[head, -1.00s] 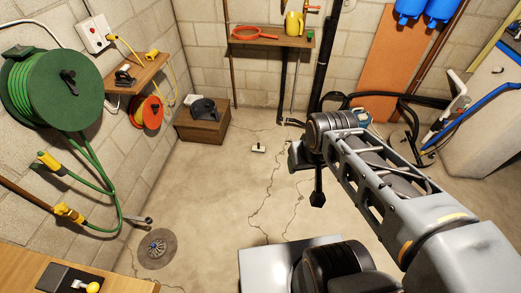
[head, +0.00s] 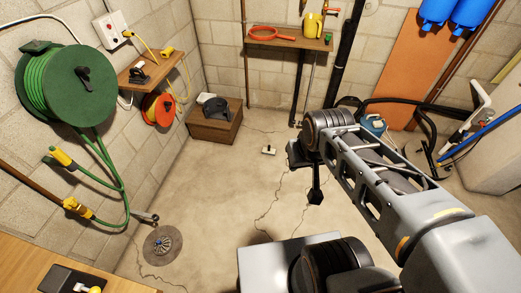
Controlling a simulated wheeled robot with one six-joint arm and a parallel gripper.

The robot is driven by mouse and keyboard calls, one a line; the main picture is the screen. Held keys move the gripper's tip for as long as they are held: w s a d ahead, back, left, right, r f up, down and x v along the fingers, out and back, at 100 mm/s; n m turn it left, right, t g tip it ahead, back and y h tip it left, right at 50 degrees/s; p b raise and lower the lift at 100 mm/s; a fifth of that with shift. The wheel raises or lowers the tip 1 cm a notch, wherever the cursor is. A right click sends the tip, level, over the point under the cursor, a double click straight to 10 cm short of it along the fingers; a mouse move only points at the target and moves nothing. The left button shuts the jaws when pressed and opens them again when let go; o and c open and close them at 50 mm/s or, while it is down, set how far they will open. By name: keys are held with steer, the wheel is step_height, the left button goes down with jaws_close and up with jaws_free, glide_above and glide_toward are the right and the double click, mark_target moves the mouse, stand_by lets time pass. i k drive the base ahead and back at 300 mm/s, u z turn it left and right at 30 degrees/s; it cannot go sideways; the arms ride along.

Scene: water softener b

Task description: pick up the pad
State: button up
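I cannot tell for certain which thing is the pad. A small white block with a dark part (head: 268,150) lies on the concrete floor in the middle of the head view. A small dark item with a light top (head: 139,77) sits on the left wall shelf. A flat dark piece (head: 65,280) lies on the wooden surface at the bottom left. My gripper (head: 315,197) hangs dark and small below my arm, right of the white block and apart from it. Nothing shows in it, and its fingers are too small to read.
A wooden box (head: 214,127) with a black item on top stands by the left wall. A green hose reel (head: 68,88) juts from that wall. A round drain cover (head: 163,244) is set in the floor. Black hoses (head: 425,110) lie at right.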

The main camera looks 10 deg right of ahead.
mark_target(265, 151)
steer(key=u, duration=0.65)
steer(key=i, duration=1.2)
steer(key=u, duration=0.35)
steer(key=i, duration=1)
steer(key=z, duration=0.9)
steer(key=i, duration=0.85)
steer(key=z, duration=1.05)
steer(key=i, duration=0.2)
steer(key=z, duration=0.1)
